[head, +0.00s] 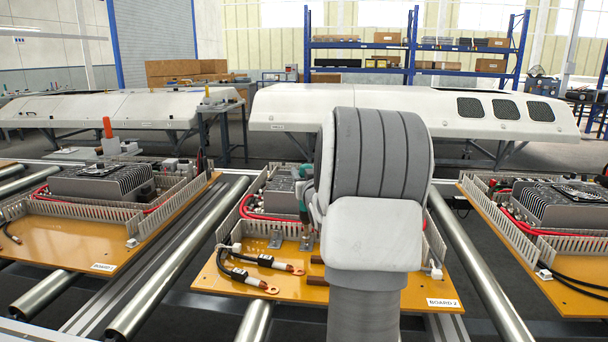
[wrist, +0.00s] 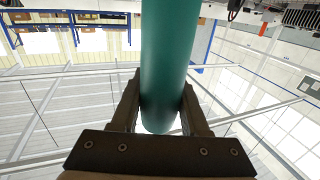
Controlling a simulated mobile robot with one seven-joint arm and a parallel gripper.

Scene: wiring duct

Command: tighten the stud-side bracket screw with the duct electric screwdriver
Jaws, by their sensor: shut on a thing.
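My gripper (wrist: 160,108) is shut on the teal body of the electric screwdriver (wrist: 168,55), which runs between the two dark fingers in the wrist view. In the head view a slim part of the teal screwdriver (head: 308,192) shows at the left of my arm, roughly upright over BOARD 2 (head: 222,282). Its lower end is near a small metal bracket (head: 307,242) at the front of the duct; I cannot tell whether it touches a screw. A second metal bracket (head: 275,240) stands just left of it. The screw heads are too small to make out. My arm hides the board's middle right.
Black cables with copper lugs (head: 271,289) lie on the board's front left. Slotted grey duct walls (head: 232,225) and red cables surround a finned heat sink. Boards on rollers (head: 180,262) stand at left and right. White shells and blue shelving are behind.

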